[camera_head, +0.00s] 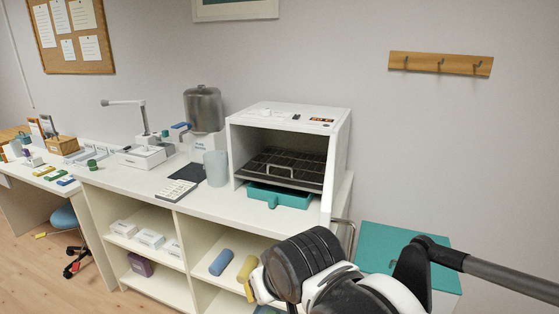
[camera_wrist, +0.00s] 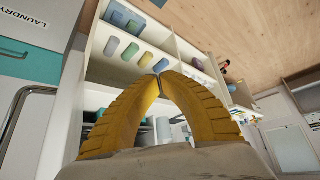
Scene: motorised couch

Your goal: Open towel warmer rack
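The towel warmer (camera_head: 285,112) is a white box on the counter, with its front open to the room. Its dark wire rack (camera_head: 290,165) sits inside, with a light bar handle (camera_head: 279,168) at the front edge. A white door panel (camera_head: 328,175) stands swung out at the warmer's right side, seen nearly edge-on, with a metal bar handle (camera_head: 347,230) beside it. My gripper (camera_head: 250,280) is low in front of the counter, below and apart from the rack. In the wrist view its yellow fingers (camera_wrist: 160,76) meet at the tips, with nothing visible between them.
A teal tray (camera_head: 280,196) lies below the rack. A grey cup (camera_head: 216,168) and dispenser (camera_head: 204,108) stand to the left. Rolled towels (camera_head: 221,262) lie on the open shelves below, near my gripper. A teal-topped unit (camera_head: 380,240) stands at right.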

